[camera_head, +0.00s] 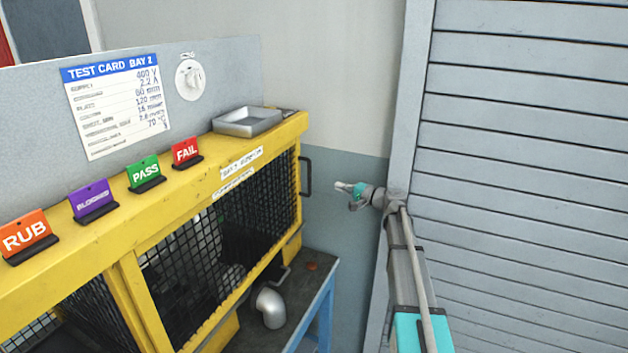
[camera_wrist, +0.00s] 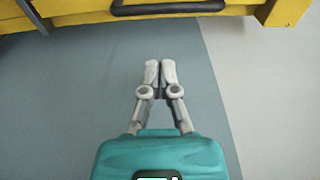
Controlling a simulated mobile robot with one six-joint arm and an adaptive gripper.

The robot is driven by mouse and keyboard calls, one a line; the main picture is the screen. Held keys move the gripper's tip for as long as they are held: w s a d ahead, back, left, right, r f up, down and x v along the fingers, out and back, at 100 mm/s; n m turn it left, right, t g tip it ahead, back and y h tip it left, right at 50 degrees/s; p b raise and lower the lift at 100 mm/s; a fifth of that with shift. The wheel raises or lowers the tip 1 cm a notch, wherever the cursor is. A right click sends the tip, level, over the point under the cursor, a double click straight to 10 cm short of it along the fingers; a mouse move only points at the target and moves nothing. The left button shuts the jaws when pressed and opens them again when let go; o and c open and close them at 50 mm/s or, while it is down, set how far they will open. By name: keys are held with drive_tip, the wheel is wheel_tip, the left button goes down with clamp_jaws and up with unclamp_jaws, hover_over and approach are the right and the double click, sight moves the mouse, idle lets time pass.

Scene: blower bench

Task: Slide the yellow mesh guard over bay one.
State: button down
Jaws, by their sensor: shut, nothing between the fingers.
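The yellow-framed guard with dark mesh panels (camera_head: 262,195) stands along the bench. A dark bar handle (camera_head: 306,176) is on its right end. My gripper (camera_head: 342,187) is to the right of that handle, apart from it, with its fingers shut and empty. In the wrist view the handle (camera_wrist: 167,8) crosses the top edge on a yellow part, beyond my closed fingertips (camera_wrist: 160,64). Dark machinery shows dimly behind the mesh. No label naming bay one is readable; the test card (camera_head: 118,104) reads bay 2.
A silver pipe elbow (camera_head: 270,306) is on the bench below. A slatted shutter (camera_head: 530,180) is at right.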

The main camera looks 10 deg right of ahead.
idle(0.4)
drive_tip(key=x, duration=1)
